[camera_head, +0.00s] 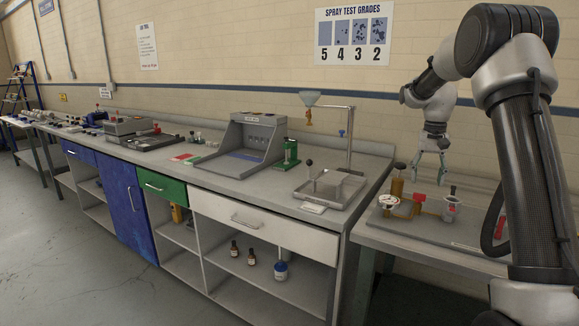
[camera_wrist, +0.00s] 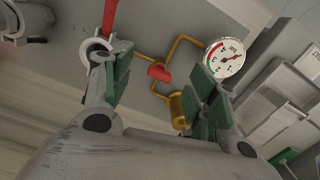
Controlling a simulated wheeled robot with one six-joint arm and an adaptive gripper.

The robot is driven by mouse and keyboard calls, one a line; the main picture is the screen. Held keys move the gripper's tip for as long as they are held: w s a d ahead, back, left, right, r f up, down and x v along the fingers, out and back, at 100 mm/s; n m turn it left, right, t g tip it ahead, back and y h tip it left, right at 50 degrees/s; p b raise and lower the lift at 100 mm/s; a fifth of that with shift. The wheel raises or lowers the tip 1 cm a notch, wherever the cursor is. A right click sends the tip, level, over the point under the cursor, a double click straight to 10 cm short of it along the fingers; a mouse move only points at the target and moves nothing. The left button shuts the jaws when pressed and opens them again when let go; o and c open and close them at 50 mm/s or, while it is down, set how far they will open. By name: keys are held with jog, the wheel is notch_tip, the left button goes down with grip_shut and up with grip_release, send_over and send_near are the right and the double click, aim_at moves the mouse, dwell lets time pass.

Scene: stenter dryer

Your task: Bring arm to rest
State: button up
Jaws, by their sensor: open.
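My arm rises at the right of the head view, bent over, with my gripper (camera_head: 428,168) hanging down over the right-hand bench (camera_head: 410,238). In the wrist view my gripper (camera_wrist: 163,78) has its two green-padded fingers spread well apart, with nothing held between them. Beyond the fingers lie brass pipes (camera_wrist: 150,62) with a red handle (camera_wrist: 159,72) and a round pressure gauge (camera_wrist: 225,58). The gauge (camera_head: 389,202) and the red handle (camera_head: 420,197) also show below my gripper in the head view.
A brass cylinder (camera_head: 397,187) and a small cup (camera_head: 450,207) stand on the right bench near my gripper. Left of it, the long counter carries a metal tray (camera_head: 338,198), a funnel stand (camera_head: 350,140) and a grey hooded unit (camera_head: 245,140). Open floor (camera_head: 60,240) lies at left.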

jog(key=s+a+r+n+t, duration=0.1)
jog(key=s+a+r, duration=0.1)
jog(key=s, duration=1)
jog(key=s+a+r+n+t, duration=0.2)
jog(key=s+a+r, duration=0.1)
jog(key=s, duration=1)
jog(key=s+a+r+n+t, duration=0.1)
jog(key=s+a, duration=0.3)
jog(key=s, duration=0.8)
jog(key=shift+s+a+r+n+t, duration=0.3)
jog(key=shift+s+r+n+t, duration=0.15)
jog(key=shift+r, duration=0.25)
